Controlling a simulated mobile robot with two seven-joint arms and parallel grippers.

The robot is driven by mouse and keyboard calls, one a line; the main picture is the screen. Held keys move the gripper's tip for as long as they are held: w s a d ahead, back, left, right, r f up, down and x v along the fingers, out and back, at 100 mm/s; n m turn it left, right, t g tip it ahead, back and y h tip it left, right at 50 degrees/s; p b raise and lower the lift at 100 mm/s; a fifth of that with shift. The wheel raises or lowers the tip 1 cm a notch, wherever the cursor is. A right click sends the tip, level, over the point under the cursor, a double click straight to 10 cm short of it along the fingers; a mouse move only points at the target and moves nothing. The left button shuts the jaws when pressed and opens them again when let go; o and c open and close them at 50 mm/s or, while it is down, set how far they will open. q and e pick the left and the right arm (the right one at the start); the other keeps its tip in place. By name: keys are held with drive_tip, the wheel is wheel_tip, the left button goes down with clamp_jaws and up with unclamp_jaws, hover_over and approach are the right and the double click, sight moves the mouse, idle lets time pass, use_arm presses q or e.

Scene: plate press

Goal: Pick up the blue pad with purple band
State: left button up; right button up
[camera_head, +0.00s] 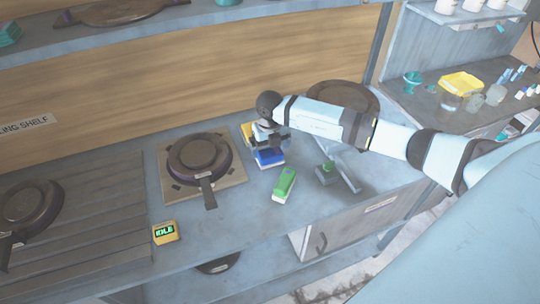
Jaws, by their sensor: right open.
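The blue pad (269,158) lies on the grey counter right of the press plate, with a pale lower layer. Its purple band cannot be made out, and my gripper covers part of its far side. My right gripper (266,142) is open and points down, right over the far part of the blue pad. I cannot tell whether its fingers touch the pad. My left gripper is not in view.
A green pad (285,182) lies just in front, and a yellow pad (247,132) lies close behind on the left. A round pan (198,158) sits on a square base to the left. A yellow display box (165,232) reads IDLE. A metal stand (340,176) is at the right.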

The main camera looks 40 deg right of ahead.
sight(270, 152)
drive_tip(key=shift+f+p, duration=0.3)
drive_tip(key=shift+f, duration=1.7)
drive_tip(key=c, duration=0.6)
drive_tip(key=shift+r, duration=0.15)
drive_tip(key=shift+c, duration=0.2)
wheel_tip(270, 152, up, 20)
drive_tip(key=b, duration=0.2)
drive_tip(key=o, duration=0.3)
drive_tip(key=shift+c, duration=1)
